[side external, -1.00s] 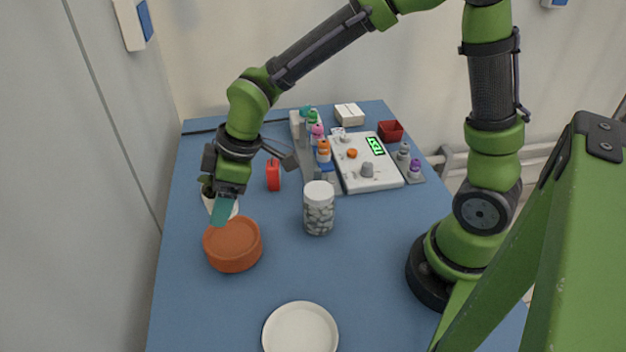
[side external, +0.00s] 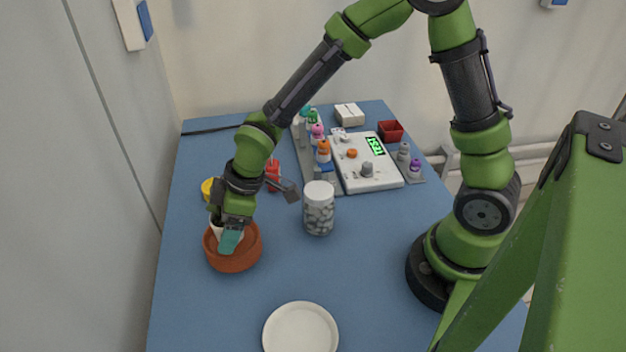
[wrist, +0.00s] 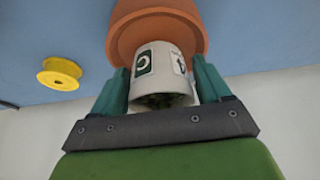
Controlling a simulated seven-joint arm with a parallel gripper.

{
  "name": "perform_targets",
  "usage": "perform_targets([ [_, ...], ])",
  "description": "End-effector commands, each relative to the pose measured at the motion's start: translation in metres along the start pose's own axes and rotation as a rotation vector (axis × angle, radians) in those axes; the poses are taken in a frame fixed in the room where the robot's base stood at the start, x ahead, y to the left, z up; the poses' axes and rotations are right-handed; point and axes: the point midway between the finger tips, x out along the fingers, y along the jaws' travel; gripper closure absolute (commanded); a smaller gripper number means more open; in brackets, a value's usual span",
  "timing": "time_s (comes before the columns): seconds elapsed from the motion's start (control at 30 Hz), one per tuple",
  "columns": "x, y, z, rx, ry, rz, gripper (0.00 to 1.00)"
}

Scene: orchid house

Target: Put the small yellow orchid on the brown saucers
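The brown saucers (side external: 247,258), a terracotta stack, stand at the left of the blue table. They also show in the wrist view (wrist: 130,38). My gripper (side external: 230,238) is over them with its teal fingers pointing down. It is shut on a white labelled pot (wrist: 160,68), with a finger against each side. The pot, likely the small orchid's, has dark green matter in its mouth; no yellow bloom is visible. In the side view the pot (side external: 218,232) is mostly hidden by a finger and sits at or just above the saucers' inside; contact cannot be told.
A yellow spool (side external: 208,189) lies behind the saucers, also in the wrist view (wrist: 60,74). A white-capped jar (side external: 319,210) stands to their right, a red item (side external: 272,172) behind. A white plate (side external: 300,332) is in front. A device (side external: 365,170) and bottles are further back.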

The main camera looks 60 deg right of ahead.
Motion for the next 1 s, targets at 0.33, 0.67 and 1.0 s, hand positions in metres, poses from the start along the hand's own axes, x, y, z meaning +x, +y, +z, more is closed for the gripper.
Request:
perform_targets([
  [0.33, -0.001, 0.000, 0.000, 0.000, 0.000, 0.000, 0.08],
  [0.67, -0.043, 0.002, -0.002, 0.002, 0.005, 0.007, 0.08],
  [1.0, -0.107, 0.001, -0.002, 0.001, 0.003, 0.005, 0.08],
])
